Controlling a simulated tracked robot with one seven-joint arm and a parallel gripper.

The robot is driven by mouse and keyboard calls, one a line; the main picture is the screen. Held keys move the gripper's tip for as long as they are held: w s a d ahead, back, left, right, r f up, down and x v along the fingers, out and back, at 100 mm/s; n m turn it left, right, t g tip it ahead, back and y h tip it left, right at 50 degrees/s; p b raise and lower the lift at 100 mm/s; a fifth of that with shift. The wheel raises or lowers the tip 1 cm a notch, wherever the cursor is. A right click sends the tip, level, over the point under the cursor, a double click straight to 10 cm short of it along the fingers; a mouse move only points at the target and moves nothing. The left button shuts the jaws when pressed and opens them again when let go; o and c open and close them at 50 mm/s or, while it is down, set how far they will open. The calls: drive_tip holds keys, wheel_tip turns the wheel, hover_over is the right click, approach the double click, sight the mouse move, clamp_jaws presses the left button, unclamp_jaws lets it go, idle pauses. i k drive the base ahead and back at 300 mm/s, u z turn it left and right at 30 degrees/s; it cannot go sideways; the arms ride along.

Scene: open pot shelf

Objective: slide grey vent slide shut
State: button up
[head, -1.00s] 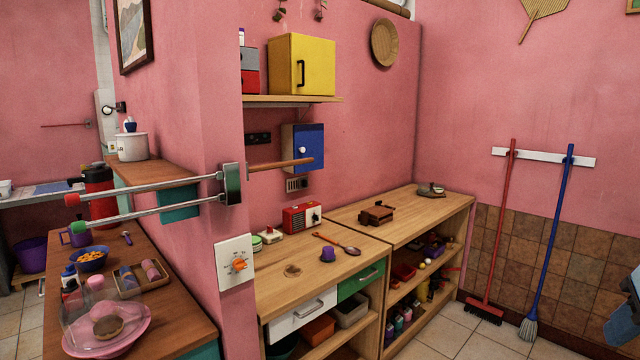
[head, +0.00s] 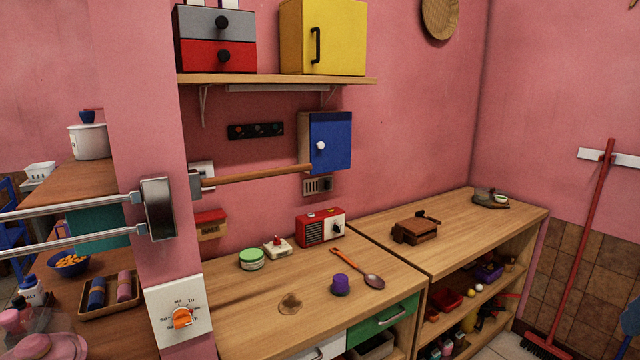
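The grey vent (head: 311,186) is a small plate low on the pink back wall, just under the blue-doored wall box and above the red radio. Upright slats show on its left part and a darker square part on its right. It is too small to tell how far its slide stands open. My gripper is not clearly in view.
A wooden rod (head: 260,175) sticks out from the pink pillar, its tip just above the vent. The blue-doored box (head: 331,140) hangs over the vent. The red radio (head: 320,228), a green-lidded tin (head: 251,259), a purple cup (head: 340,284) and a spoon (head: 373,281) stand or lie on the wooden counter (head: 240,325).

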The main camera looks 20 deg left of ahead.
sight(325, 184)
drive_tip(key=u, duration=0.3)
drive_tip(key=i, duration=0.95)
drive_tip(key=u, duration=0.45)
